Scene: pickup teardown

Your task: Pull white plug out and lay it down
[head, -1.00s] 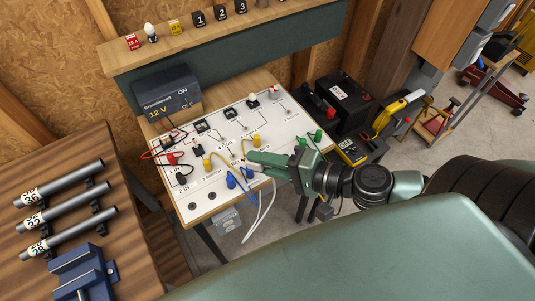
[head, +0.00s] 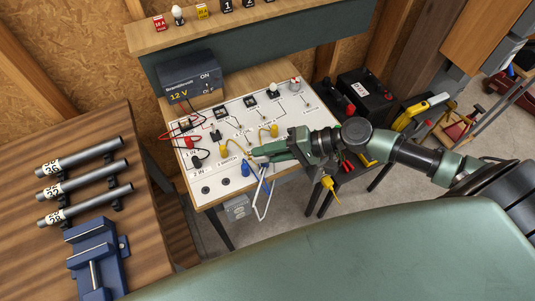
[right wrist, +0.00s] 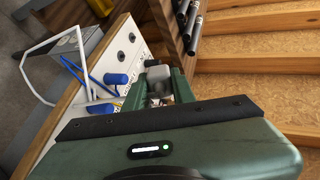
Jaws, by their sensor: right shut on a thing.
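My right gripper (head: 256,156) is over the front middle of the white circuit board (head: 218,184), coming in from the right. My left gripper is not in view.
Blue plugs (head: 245,169) sit close beside the fingers, with yellow plugs (head: 223,149) on either side. A 12 V supply (head: 193,80) stands behind the board. Free board lies at the front left, near two black sockets (head: 206,190). A wooden bench (head: 55,130) is at left.

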